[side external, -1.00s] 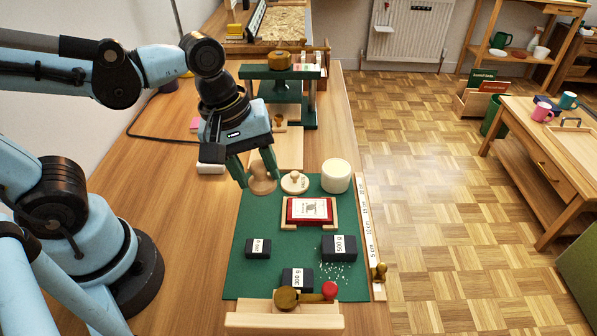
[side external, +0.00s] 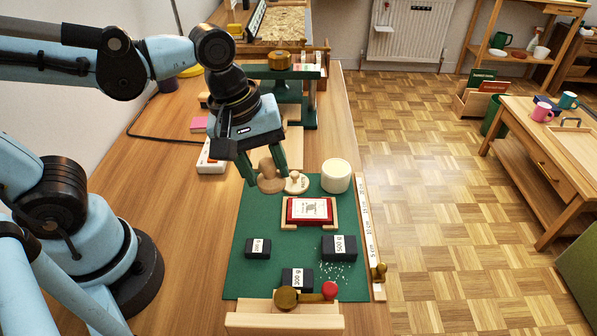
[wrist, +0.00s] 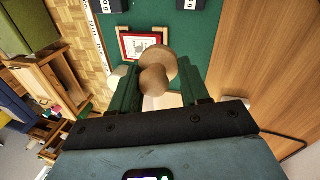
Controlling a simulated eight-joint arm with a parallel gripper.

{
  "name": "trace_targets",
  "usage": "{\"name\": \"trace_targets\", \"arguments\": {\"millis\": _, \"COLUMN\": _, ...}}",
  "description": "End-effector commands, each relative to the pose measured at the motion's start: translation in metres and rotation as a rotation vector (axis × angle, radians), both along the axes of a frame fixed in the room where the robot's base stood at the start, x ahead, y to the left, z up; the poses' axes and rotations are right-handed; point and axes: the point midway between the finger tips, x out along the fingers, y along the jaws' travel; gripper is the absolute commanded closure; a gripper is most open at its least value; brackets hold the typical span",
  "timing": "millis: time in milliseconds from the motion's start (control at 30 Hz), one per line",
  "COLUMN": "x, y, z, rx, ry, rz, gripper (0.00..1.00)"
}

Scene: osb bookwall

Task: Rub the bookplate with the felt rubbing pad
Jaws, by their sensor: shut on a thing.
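My gripper (side external: 261,172) is shut on a wooden knobbed pad (side external: 269,178), which looks like the felt rubbing pad; its green fingers stand either side of the knob. In the wrist view the pad (wrist: 157,62) sits between the fingers, its round base towards the mat. Its felt underside is hidden, and I cannot tell whether it touches the mat. The bookplate (side external: 309,209), a white label on a red book, lies in a wooden cradle in front and to the right of the pad. It also shows in the wrist view (wrist: 136,43), partly covered by the pad.
A pale knobbed stamp (side external: 296,183) is close beside the pad. A cream cylinder (side external: 336,176) stands right of it. Black weight blocks (side external: 339,247) and white crumbs lie on the green mat (side external: 240,278). A wooden ruler (side external: 370,235) runs along the right edge. A green press stands behind.

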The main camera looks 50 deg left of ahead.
Motion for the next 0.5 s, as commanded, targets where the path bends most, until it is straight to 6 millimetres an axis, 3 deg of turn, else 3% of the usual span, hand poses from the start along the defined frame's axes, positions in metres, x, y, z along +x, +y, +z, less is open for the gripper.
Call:
{"name": "trace_targets", "arguments": {"millis": 300, "x": 0.054, "y": -0.008, "z": -0.002, "rx": -0.001, "ry": -0.001, "rz": 0.000, "gripper": 0.79}}
{"name": "trace_targets", "arguments": {"millis": 500, "x": 0.074, "y": -0.010, "z": -0.007, "rx": -0.001, "ry": -0.001, "rz": 0.001, "gripper": 0.79}}
